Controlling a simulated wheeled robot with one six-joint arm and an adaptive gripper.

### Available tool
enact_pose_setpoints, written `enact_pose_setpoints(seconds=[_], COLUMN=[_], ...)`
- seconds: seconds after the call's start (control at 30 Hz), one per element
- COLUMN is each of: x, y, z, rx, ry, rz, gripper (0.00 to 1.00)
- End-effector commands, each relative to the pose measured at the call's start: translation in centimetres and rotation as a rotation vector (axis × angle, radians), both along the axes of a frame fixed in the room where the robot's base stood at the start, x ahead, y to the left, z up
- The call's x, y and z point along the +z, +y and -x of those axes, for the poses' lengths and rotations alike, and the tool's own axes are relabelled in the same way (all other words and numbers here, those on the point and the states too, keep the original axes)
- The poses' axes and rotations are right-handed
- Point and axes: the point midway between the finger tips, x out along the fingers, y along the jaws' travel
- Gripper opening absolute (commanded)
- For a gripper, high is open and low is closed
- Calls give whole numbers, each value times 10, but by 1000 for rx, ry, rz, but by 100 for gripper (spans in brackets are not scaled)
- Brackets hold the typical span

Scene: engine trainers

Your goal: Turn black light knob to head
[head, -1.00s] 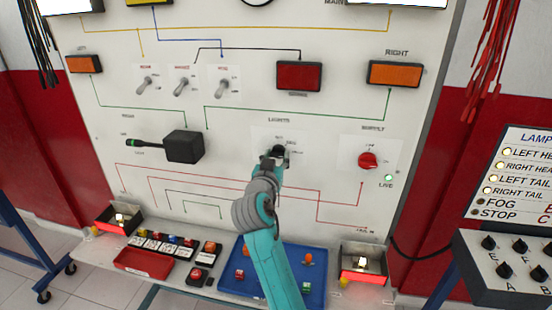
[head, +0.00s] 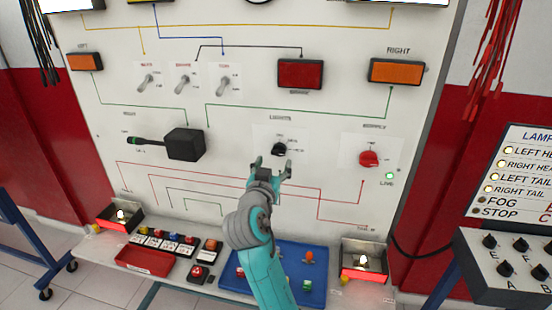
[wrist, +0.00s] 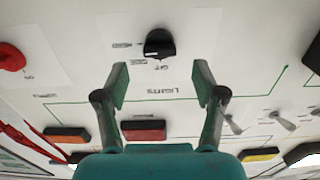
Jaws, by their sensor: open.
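The black light knob (head: 279,149) sits on a white plate under the LIGHTS label on the upright panel. In the wrist view, which shows the panel upside down, the black knob (wrist: 160,43) is beyond my fingertips, roughly centred between them. A pale mark on its face seems to lie on its left side there, toward the label that looks like HEAD. My gripper (head: 270,167) is open and empty, just below and in front of the knob, with its fingers apart and clear of it. The fingers also show open in the wrist view (wrist: 161,88).
A red supply knob (head: 369,158) is to the right, beside a green LIVE light (head: 390,176). A black lever box (head: 184,145) is to the left. A lamp board (head: 515,175) shows head and tail lamps lit. Trays stand on the shelf below.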

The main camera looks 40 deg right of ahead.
Motion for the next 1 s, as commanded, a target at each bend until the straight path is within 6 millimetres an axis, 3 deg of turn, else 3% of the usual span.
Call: enact_pose_setpoints(seconds=[0.2,0.4,1.0], x=[-1,0,-1], y=[35,52,56], z=[26,40,44], rx=[3,2,0], ry=[0,0,1], rz=[0,0,-1], gripper=[70,70,70])
